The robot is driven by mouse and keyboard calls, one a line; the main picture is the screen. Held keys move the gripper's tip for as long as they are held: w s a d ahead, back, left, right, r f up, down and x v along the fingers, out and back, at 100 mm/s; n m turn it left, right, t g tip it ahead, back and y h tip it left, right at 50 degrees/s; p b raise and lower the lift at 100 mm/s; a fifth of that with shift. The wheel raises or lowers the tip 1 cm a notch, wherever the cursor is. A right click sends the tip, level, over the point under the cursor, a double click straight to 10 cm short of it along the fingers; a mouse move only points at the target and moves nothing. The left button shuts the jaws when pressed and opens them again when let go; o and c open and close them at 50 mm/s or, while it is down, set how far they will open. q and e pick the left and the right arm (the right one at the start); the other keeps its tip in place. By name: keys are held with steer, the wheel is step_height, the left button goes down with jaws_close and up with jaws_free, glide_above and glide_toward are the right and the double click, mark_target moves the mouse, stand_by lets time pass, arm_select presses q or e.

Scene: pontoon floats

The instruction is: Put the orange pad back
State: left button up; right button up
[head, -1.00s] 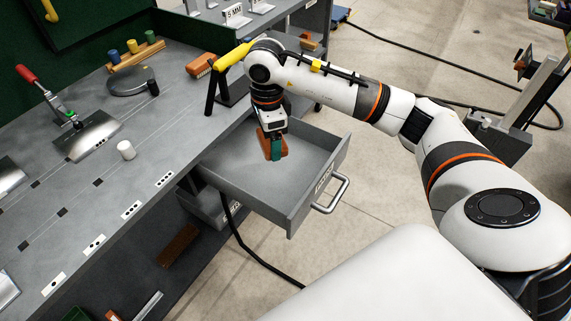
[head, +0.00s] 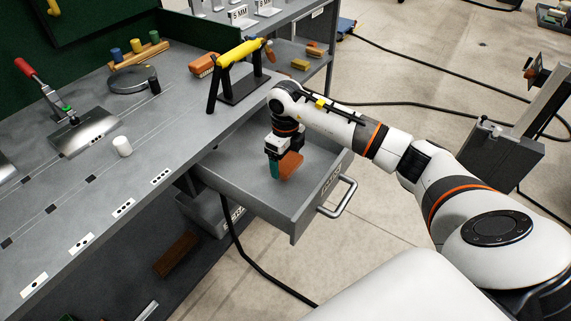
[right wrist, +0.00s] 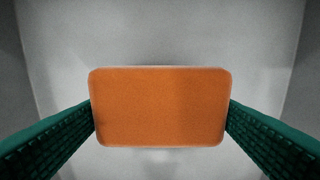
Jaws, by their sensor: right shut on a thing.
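The orange pad (head: 290,166) is in my right gripper (head: 277,170), over the open grey drawer (head: 240,178) under the bench. In the right wrist view the orange pad (right wrist: 160,106) fills the middle, with green fingers (right wrist: 160,125) against its left and right ends. The grey drawer floor (right wrist: 160,35) shows behind it. The pad looks tilted in the head view, and I cannot tell whether it touches the drawer floor. The drawer holds nothing else that I can see. My left gripper is not in view.
The bench top (head: 110,190) lies left of the drawer. A yellow-handled tool on a black stand (head: 240,70) is near its edge. An orange-brown block (head: 203,65) lies behind it. A shelf unit (head: 300,55) stands at the back. The drawer handle (head: 340,197) sticks out over the floor.

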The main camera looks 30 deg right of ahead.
mark_target(285, 160)
steer(key=shift+f, duration=1.2)
steer(key=shift+f, duration=0.2)
steer(key=o, duration=0.9)
step_height(285, 160, up, 12)
steer(key=shift+r, duration=0.25)
